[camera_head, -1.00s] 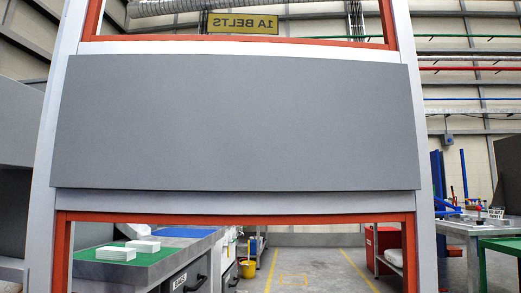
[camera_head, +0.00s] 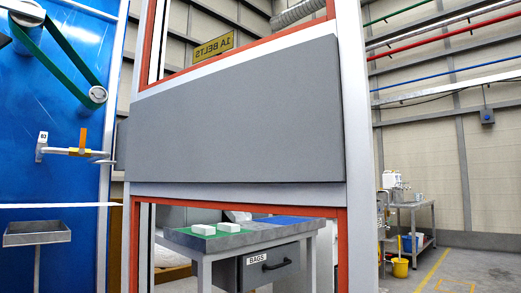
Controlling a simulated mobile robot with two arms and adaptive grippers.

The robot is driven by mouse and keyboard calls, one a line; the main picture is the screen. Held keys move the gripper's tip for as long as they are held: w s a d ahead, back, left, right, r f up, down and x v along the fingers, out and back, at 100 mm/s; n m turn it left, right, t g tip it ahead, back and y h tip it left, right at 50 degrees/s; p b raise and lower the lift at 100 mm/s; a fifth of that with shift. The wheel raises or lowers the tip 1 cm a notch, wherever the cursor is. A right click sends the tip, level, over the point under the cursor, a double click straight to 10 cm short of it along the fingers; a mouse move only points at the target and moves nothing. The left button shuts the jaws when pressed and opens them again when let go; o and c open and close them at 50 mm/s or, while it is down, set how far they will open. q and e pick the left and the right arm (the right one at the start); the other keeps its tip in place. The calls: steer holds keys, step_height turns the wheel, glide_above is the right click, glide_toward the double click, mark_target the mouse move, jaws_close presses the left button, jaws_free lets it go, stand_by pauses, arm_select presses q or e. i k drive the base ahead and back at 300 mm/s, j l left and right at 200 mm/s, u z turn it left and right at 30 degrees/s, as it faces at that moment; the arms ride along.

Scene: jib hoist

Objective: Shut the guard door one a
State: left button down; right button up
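A tall door-like panel with a light grey frame, orange-red inner edging and a wide dark grey middle plate (camera_head: 235,110) stands in front of me. I take it to be the guard door, but no label on it shows. It is seen at a slant, with its right edge nearer to me. Its left edge lies beside a blue machine wall (camera_head: 75,130); whether it touches is hard to tell. Neither gripper is in view.
A valve with a yellow-orange part (camera_head: 83,142) and a grey tray (camera_head: 37,233) stick out at the left. A bench with a drawer marked "BAGS" (camera_head: 268,263) shows through the lower opening. A table (camera_head: 410,206) and yellow bucket (camera_head: 400,267) stand right, near open floor.

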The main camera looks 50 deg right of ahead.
mark_target(279, 123)
steer(key=k+l+u, duration=0.15)
steer(key=k+l, duration=0.2)
steer(key=l, duration=0.3)
steer(key=k+l+u, duration=0.2)
steer(key=k+l, duration=0.15)
steer(key=l, duration=0.25)
steer(key=k+l+u, duration=0.15)
steer(key=k+l, duration=0.25)
steer(key=l, duration=0.15)
